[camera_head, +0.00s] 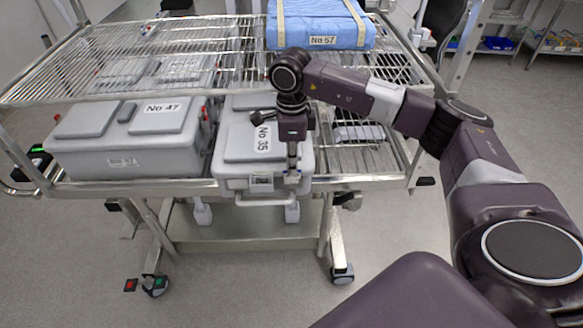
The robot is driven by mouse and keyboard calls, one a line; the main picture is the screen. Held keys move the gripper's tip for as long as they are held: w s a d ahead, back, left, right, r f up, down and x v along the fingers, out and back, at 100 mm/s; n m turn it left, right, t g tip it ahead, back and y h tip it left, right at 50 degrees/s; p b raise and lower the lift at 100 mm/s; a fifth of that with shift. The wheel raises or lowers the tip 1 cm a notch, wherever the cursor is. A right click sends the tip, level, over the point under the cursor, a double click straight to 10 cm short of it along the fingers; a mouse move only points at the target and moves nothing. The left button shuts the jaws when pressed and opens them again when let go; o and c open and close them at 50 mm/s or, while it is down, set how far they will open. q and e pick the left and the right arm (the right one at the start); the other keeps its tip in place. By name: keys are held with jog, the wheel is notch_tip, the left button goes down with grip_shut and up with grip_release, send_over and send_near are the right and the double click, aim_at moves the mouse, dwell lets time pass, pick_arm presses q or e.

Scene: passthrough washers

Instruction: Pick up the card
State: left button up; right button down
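A small pale card (261,184) shows on the front face of the grey lidded box No 35 (232,153). I cannot tell which one the task means. My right gripper (292,177) points down at the front right edge of box No 35, just right of its card. Its fingers look narrow from this side, and whether they are open or shut is unclear. I see no card between them. My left gripper is not in view.
The boxes stand on the lower wire shelf of a wheeled metal cart (350,182). The upper wire shelf (200,62) carries a blue wrapped pack No 57 (318,24) above my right forearm. Grey floor (75,260) is open in front.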

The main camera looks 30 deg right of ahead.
notch_tip(320, 180, up, 20)
jog(key=b, duration=0.1)
jog(key=shift+w, duration=0.15)
jog(key=shift+f, duration=0.15)
